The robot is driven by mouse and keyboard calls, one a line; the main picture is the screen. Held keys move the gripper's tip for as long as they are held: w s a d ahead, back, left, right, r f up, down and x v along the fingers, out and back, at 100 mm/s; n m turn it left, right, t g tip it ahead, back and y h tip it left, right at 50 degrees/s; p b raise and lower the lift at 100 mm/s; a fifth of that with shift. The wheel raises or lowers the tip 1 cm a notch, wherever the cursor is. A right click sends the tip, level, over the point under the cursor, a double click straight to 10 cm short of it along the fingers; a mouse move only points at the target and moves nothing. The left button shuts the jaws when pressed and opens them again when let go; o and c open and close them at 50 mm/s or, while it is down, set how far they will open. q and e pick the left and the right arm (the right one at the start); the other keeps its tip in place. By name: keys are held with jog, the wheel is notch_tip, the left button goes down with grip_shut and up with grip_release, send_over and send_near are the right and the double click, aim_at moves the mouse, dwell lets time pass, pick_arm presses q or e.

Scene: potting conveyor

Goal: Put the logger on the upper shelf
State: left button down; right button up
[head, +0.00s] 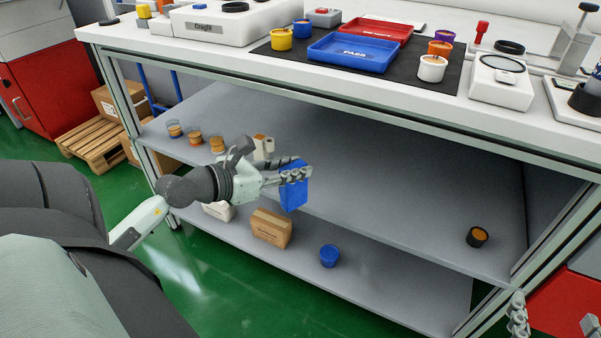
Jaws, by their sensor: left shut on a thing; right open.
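My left gripper (290,176) is shut on a blue box-shaped thing, which I take to be the logger (293,194). The gripper's fingers cover its upper part. In the picture it overlaps the front edge of the upper shelf (385,185), a grey board under the worktop; I cannot tell whether it touches.
Several small jars (195,138) and a white item (263,146) stand on the upper shelf's left; a black pot (477,237) stands at its right. Its middle is clear. The lower shelf (390,296) holds a cardboard box (271,228) and a blue tub (329,256).

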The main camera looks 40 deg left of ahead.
pick_arm(q)
jog(key=w+a+r+b+x, duration=0.1)
jog(key=a+x, duration=0.2)
jog(key=x, duration=1.4)
jog(key=shift+w+a+n+y, duration=0.15)
jog(key=shift+a+n+y, duration=0.15)
jog(key=shift+y, duration=0.1)
pick_arm(e)
notch_tip(320, 180, up, 9)
jog(key=s+a+t+y, duration=0.1)
jog(key=a+t+y, duration=0.1)
jog(key=a+t, duration=0.1)
jog(key=shift+s+t, duration=0.15)
jog(key=shift+t, duration=0.35)
jog(key=shift+r+y, duration=0.15)
jog(key=shift+y, duration=0.15)
pick_arm(q)
jog(key=c, duration=1.3)
grip_release()
jog(key=shift+o, duration=0.2)
pick_arm(e)
jog(key=shift+r, duration=0.1)
pick_arm(q)
jog(key=shift+r, duration=0.1)
